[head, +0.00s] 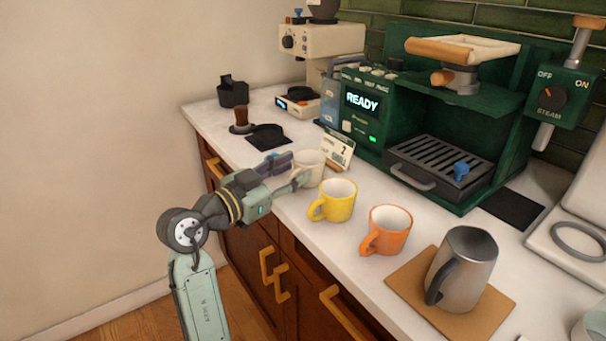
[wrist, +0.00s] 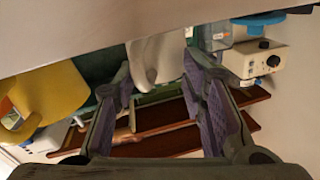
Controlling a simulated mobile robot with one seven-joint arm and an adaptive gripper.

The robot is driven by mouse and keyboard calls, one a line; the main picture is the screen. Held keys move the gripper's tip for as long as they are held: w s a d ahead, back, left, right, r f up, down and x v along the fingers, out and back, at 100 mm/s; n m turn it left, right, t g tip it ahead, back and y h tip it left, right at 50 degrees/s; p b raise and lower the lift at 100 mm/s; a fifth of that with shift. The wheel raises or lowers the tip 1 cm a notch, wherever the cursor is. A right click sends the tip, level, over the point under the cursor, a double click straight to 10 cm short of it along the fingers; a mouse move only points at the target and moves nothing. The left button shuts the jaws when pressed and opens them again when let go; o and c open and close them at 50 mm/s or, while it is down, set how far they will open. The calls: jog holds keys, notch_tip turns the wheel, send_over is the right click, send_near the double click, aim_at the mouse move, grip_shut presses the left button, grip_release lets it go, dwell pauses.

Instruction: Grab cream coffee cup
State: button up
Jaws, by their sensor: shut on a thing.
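The cream coffee cup (head: 312,163) stands on the white counter in the head view, at the left end of a row of cups. My gripper (head: 294,170) reaches it from the left, with its fingers at the near side of the cup. In the wrist view the pale cup (wrist: 157,58) shows between the far ends of my gripper's purple-padded fingers (wrist: 160,80). The gripper is shut on the cup. The exact contact points are partly hidden.
A yellow cup (head: 338,200) stands close to the right, then an orange cup (head: 386,231) and a steel pitcher (head: 467,268) on a brown mat. A small sign (head: 337,151) stands just behind the cream cup. The green coffee machine (head: 430,124) is behind.

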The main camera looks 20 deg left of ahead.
grip_shut()
jog(key=shift+r, duration=0.1)
dwell(0.7)
